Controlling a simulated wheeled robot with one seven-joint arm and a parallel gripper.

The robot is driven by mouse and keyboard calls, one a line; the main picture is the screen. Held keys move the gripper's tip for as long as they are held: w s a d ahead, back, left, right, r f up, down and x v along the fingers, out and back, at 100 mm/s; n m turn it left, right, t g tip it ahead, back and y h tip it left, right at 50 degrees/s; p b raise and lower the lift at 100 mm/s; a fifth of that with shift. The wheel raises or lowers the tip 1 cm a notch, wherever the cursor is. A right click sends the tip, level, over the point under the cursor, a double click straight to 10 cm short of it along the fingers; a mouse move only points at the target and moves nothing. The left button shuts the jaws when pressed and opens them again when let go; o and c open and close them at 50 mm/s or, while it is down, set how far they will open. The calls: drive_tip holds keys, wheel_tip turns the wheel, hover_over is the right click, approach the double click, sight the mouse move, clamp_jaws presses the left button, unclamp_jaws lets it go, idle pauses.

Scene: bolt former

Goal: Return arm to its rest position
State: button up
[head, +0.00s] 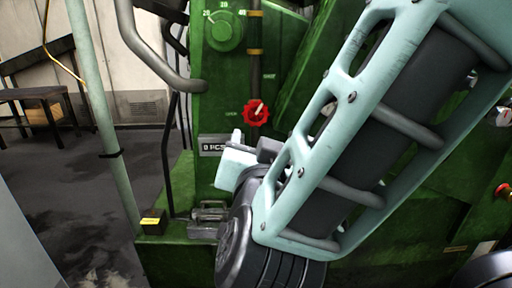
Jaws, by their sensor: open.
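My arm, a pale mint frame around a dark core, fills the right half of the head view and bends at a black joint low in the middle. Past that joint, my gripper (253,146) is partly hidden by the arm. Its jaws are open, with nothing seen between them. It is in front of the green machine (180,252), below a red star-shaped knob (256,111) and beside a small display reading "0 PCS" (212,147). I cannot tell whether the gripper touches the machine.
A green dial (224,30) sits high on the machine. A pale post (103,125) and a bent grey pipe (150,55) stand at the machine's left. A red button (503,191) shows at the right edge. Dark floor (65,190) lies open at left, before a bench (35,100).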

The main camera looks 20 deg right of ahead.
drive_tip(key=shift+w+a, duration=0.1)
idle(0.3)
drive_tip(key=s+a+f+n+g+y+p, duration=0.2)
drive_tip(key=s+a+f+n+g+y, duration=0.3)
drive_tip(key=a+f+n+g+y, duration=0.45)
drive_tip(key=s+d+f+n+g+h, duration=0.1)
drive_tip(key=s+d+n+g+h, duration=0.2)
drive_tip(key=s+d+n+g, duration=0.2)
drive_tip(key=s+d+g, duration=0.2)
drive_tip(key=s+d, duration=0.2)
drive_tip(key=s, duration=0.1)
drive_tip(key=shift+s+f+g+p, duration=0.3)
drive_tip(key=shift+f+g+p, duration=0.05)
drive_tip(key=shift+p, duration=0.05)
drive_tip(key=shift+n, duration=0.25)
